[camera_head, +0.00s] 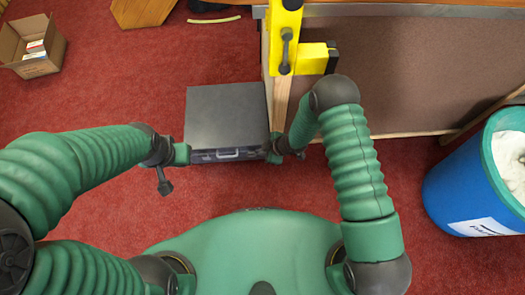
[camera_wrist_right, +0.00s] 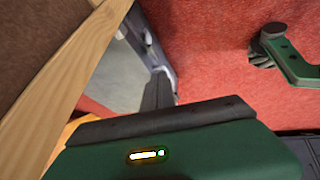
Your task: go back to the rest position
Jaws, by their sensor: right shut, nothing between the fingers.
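My right gripper (camera_head: 273,150) is shut and empty. It is beside the front right corner of a dark grey case (camera_head: 225,112) in the head view; I cannot tell whether it touches the case. The green body of my right gripper, with a small lit strip, fills the bottom of the wrist view. My left gripper (camera_head: 182,155) is at the front left corner of the case, pointing right, with its fingers too small to tell apart. Both forearms reach out in front of my green body.
A bench with a yellow clamp (camera_head: 286,40) and a pale wooden leg (camera_head: 278,105) stands ahead and right. A blue bin (camera_head: 465,185) with white content stands at the right. An open cardboard box (camera_head: 42,62) sits far left. Red carpet at the left is mostly clear.

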